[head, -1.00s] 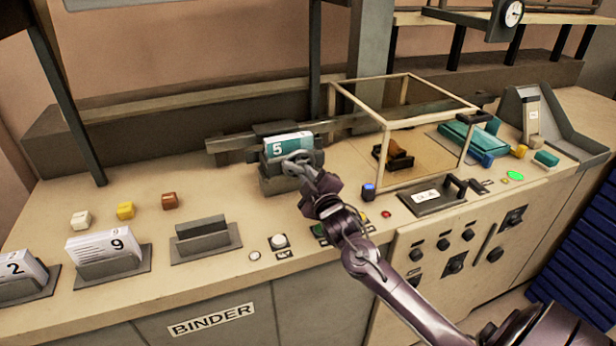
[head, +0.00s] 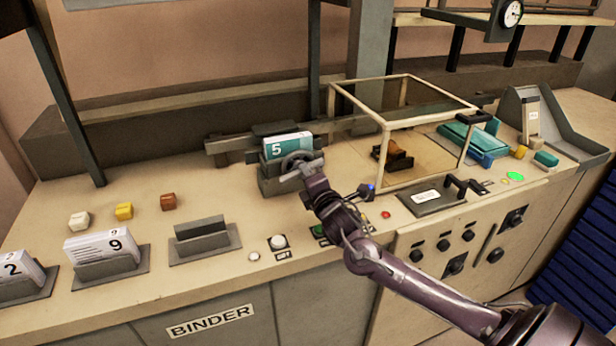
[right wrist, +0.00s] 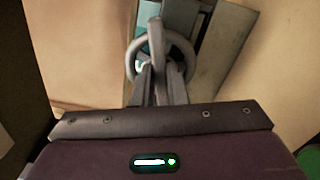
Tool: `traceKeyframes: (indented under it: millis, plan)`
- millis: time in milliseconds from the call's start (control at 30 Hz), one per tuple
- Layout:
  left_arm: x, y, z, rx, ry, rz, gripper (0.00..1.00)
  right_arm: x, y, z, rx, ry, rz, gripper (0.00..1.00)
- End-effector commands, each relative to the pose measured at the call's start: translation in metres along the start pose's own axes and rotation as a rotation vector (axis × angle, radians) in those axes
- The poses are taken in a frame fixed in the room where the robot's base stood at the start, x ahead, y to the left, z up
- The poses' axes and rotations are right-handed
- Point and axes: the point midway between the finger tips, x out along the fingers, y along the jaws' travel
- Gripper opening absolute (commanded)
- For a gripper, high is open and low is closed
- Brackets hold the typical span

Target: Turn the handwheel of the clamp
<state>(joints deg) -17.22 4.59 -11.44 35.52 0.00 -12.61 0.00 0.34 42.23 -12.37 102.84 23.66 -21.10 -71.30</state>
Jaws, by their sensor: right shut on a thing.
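The clamp (head: 268,183) is a grey block on the bench, with a booklet marked 5 (head: 288,145) held upright in it. Its grey handwheel (head: 297,157) faces the front. In the right wrist view the handwheel (right wrist: 187,52) is a round ring with a bar across its middle. My right gripper (head: 308,168) is at the front of the wheel, shut on it, and partly covers it in the head view. In the right wrist view the two fingers (right wrist: 158,82) come together at the wheel's lower middle. My left gripper is not in view.
A framed clear box (head: 384,124) stands right of the clamp. Booklet holders (head: 110,270) and an empty holder (head: 203,240) stand to the left.

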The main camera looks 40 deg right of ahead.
Motion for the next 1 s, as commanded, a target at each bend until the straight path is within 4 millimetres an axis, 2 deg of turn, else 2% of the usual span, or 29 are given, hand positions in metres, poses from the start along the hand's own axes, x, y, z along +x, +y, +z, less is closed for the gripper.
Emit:
traceKeyframes:
  millis: [200,500,1000]
  plan:
    - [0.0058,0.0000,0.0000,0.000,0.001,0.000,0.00,-0.0004,-0.0010,-0.0015,-0.181,0.003,-0.002,0.00]
    - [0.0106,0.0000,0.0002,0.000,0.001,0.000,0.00,-0.0005,0.0001,-0.0020,-0.344,0.004,-0.002,0.00]
    - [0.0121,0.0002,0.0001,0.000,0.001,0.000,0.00,-0.0007,0.0000,-0.0026,-0.412,0.005,-0.005,0.00]
